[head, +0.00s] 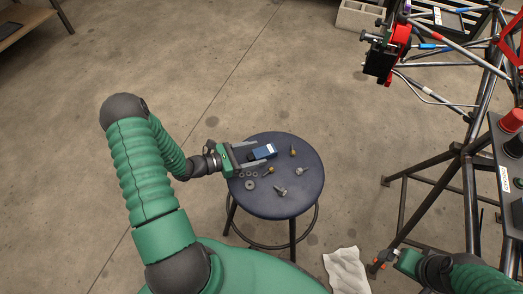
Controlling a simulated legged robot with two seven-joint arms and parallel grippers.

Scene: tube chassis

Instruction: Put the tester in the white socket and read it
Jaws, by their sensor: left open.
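The tester seems to be the small dark blue device (264,152) with a pale patch, lying on the round stool (285,205). My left gripper (262,157) comes in from the left over the stool and is open, with its fingers around or right beside the device. I cannot tell whether they touch it. My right gripper (381,261) is low at the right, near the frame's lower tubes, far from the device. Its jaws are too small to judge. I cannot make out the white socket for certain.
Loose bolts (281,190) and washers (249,184) lie on the stool. A tube chassis (470,150) stands at the right, with a dark panel (507,165) bearing red and black knobs. A white cloth (346,270) lies on the floor. The floor left of the stool is clear.

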